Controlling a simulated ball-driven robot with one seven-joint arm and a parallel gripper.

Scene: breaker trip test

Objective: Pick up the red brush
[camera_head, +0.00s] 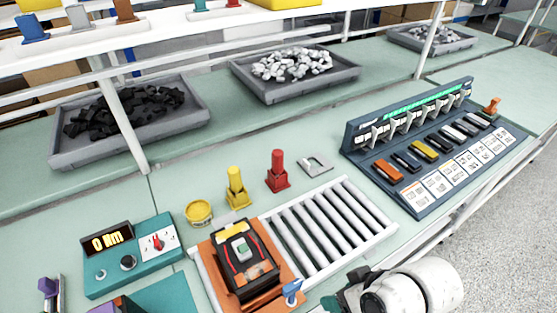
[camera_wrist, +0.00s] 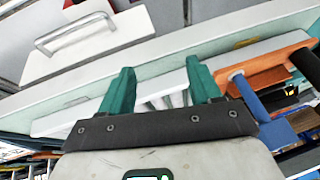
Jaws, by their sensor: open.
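In the head view a red upright piece with a round handle and a square base, which I take for the red brush (camera_head: 278,172), stands on the green bench behind the rollers. A similar yellow piece (camera_head: 237,189) stands to its left. My gripper (camera_wrist: 160,68) has two teal fingers spread apart with nothing held between them. In the head view my arm's end shows at the bottom right, in front of the rollers and well short of the red brush; its fingers are not clear there. I cannot make out the red brush in the wrist view.
A roller track (camera_head: 330,228) and a black breaker (camera_head: 245,258) on an orange carrier lie nearer me. A yellow tin (camera_head: 199,213) and a grey U-shaped plate (camera_head: 315,164) flank the upright pieces. A test rack (camera_head: 425,150) stands right. A teal meter (camera_head: 128,255) stands left.

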